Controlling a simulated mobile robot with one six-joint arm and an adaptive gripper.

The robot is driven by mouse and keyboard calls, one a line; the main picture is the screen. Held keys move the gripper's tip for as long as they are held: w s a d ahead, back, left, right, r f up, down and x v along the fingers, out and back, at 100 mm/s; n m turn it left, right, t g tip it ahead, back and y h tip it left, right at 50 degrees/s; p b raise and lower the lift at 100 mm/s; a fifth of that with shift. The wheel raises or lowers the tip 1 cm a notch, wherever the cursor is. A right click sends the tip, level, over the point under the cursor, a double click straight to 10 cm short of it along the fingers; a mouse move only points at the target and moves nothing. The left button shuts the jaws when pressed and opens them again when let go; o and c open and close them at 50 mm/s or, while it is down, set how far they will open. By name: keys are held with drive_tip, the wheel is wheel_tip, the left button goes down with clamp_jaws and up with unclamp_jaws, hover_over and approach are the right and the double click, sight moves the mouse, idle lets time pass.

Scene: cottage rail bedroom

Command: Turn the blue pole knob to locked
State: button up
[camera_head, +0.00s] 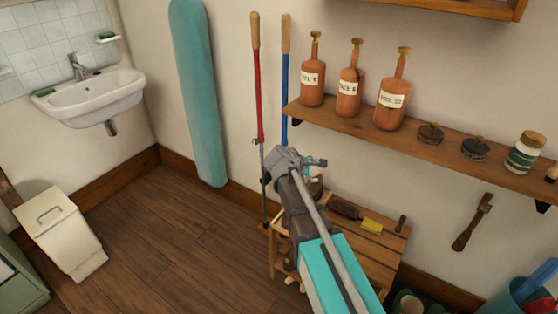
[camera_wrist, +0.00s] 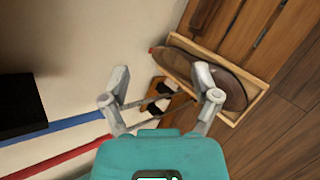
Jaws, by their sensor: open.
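The blue pole (camera_head: 285,85) has a wooden grip at its top and leans upright against the wall, right of a red pole (camera_head: 257,90). Its lower part is hidden behind my arm in the head view. In the wrist view the blue pole (camera_wrist: 70,123) comes in from the left, passes behind my left finger and continues as a thin dark shaft between the fingers. I cannot make out its knob or the knob's setting. My gripper (camera_head: 315,163) is open, in front of the lower poles; its fingers (camera_wrist: 162,72) are spread and appear empty.
A slatted wooden bench (camera_head: 370,245) with brushes and a yellow block stands below the shelf (camera_head: 455,157) of bottles and jars. A teal ironing board (camera_head: 198,95) leans left of the poles. Floor (camera_head: 165,235) is clear at left, beside a white bin (camera_head: 60,230).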

drive_tip(key=w+a+f+n+t+b, duration=0.4)
drive_tip(key=w+a+n+b, duration=0.2)
drive_tip(key=a+b, duration=0.3)
drive_tip(key=w+a+f+n+t+h+b, duration=0.1)
drive_tip(key=w+a+f+n+t+b, duration=0.3)
drive_tip(key=a+n+b, duration=0.4)
drive_tip(key=shift+w+a+f+n+t+b, duration=0.3)
drive_tip(key=shift+w+a+f+t+b, duration=0.15)
drive_tip(key=shift+w+a+b, duration=0.55)
drive_tip(key=shift+w, duration=0.2)
drive_tip(key=x, duration=1.3)
drive_tip(key=shift+w+d, duration=0.1)
drive_tip(key=shift+d, duration=0.1)
clamp_jaws()
